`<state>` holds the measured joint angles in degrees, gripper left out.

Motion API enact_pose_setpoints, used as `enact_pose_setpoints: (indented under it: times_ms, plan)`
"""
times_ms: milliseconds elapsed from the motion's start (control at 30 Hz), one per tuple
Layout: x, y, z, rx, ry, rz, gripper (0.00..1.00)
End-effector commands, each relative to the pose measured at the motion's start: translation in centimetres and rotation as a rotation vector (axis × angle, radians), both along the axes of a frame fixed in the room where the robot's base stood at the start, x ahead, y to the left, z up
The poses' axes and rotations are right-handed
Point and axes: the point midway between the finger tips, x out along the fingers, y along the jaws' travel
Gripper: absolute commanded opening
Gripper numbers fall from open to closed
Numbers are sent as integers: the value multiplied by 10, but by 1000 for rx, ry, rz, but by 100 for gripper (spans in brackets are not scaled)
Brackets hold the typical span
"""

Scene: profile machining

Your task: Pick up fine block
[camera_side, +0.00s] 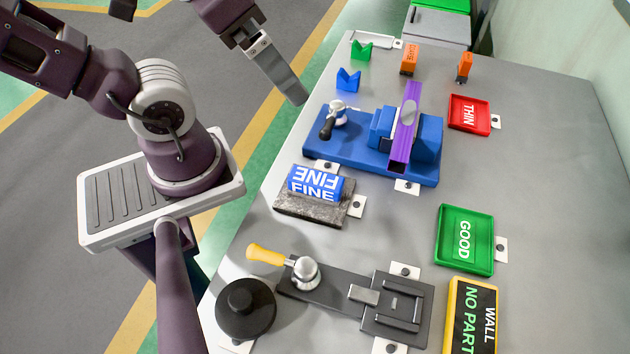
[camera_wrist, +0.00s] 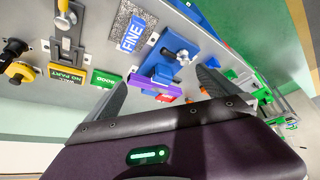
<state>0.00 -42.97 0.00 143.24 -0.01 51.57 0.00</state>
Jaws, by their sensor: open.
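The fine block (camera_side: 315,184) is blue with white FINE lettering. It rests on a rough grey slab (camera_side: 300,208) on the table, left of centre in the side view. It also shows near the top of the wrist view (camera_wrist: 132,34). My gripper (camera_side: 299,98) is at the top of the side view, above and beyond the block, near the table's left edge. In the wrist view its two fingers (camera_wrist: 160,88) are wide apart with nothing between them. It is apart from the block.
A blue vise fixture (camera_side: 340,150) holding a purple profile (camera_side: 405,125) stands beyond the block. A dark clamp fixture (camera_side: 330,285) with a yellow handle is nearer. Red THIN (camera_side: 469,115) and green GOOD (camera_side: 465,240) trays are right. Small orange blocks (camera_side: 409,60) stand at the back.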

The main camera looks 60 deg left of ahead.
Motion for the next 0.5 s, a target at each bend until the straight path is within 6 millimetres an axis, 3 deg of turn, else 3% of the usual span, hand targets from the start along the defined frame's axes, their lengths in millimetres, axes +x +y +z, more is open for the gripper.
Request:
enact_pose_setpoints:
  times_ms: [333, 433, 500]
  plan:
    - [2, 1, -5, 50, 27, -31, 100]
    - [9, 6, -29, 276, 183, -234, 100]
    - [15, 9, -54, 464, 363, -522, 100]
